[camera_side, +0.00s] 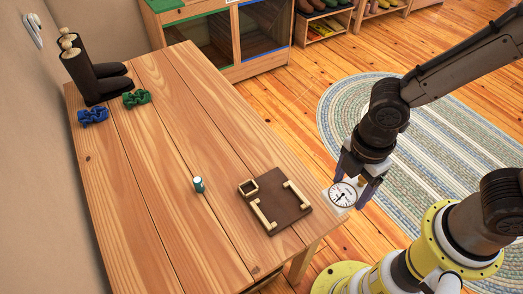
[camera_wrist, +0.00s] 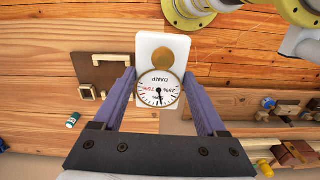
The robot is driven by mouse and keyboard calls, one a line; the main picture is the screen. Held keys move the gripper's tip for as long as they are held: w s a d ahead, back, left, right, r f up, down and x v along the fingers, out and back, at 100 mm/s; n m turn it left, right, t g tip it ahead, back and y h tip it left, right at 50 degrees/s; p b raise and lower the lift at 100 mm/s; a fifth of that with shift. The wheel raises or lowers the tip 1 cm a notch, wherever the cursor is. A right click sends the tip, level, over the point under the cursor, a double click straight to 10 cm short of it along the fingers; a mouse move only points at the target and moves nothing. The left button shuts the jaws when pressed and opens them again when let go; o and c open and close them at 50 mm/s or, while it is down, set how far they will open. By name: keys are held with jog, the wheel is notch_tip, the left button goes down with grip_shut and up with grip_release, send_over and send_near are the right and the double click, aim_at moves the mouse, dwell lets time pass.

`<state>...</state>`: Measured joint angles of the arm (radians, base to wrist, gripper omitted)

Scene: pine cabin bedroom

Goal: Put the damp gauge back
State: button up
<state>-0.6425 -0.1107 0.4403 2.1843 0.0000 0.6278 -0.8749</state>
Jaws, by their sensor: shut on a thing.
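The damp gauge is a white block with a round dial (camera_side: 342,195) and a gold disc above the dial in the wrist view (camera_wrist: 177,46). My gripper (camera_wrist: 159,76) is shut on its sides, with one purple finger on each side. In the side view my gripper (camera_side: 357,188) holds the gauge off the table's right edge, to the right of a dark brown board (camera_side: 278,203). The board lies on the table and carries two pale brackets facing each other and a small square pale frame at one corner. Part of the board shows in the wrist view (camera_wrist: 98,72).
The table's middle is mostly clear.

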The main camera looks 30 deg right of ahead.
jog(key=shift+m, duration=0.5)
jog(key=shift+w+a+r+m, duration=0.15)
jog(key=shift+w+r+m, duration=0.1)
jog(key=shift+m, duration=0.35)
jog(key=w+a+r+m, duration=0.1)
jog(key=w+a+m, duration=0.1)
jog(key=w+m, duration=0.65)
jog(key=w+a+m, duration=0.2)
jog(key=w+m, duration=0.4)
jog(key=w, duration=0.5)
jog(key=shift+m, duration=0.35)
jog(key=w+a+f, duration=0.1)
jog(key=w+f, duration=0.2)
jog(key=w, duration=0.1)
jog(key=w+f, duration=0.4)
jog(key=w, duration=0.1)
jog(key=w+a+f, duration=0.1)
jog(key=w+f, duration=0.3)
jog(key=w, duration=0.1)
jog(key=shift+a, duration=0.3)
jog(key=shift+w+a+f, duration=0.25)
jog(key=shift+w+f, duration=0.35)
jog(key=shift+f, duration=1.6)
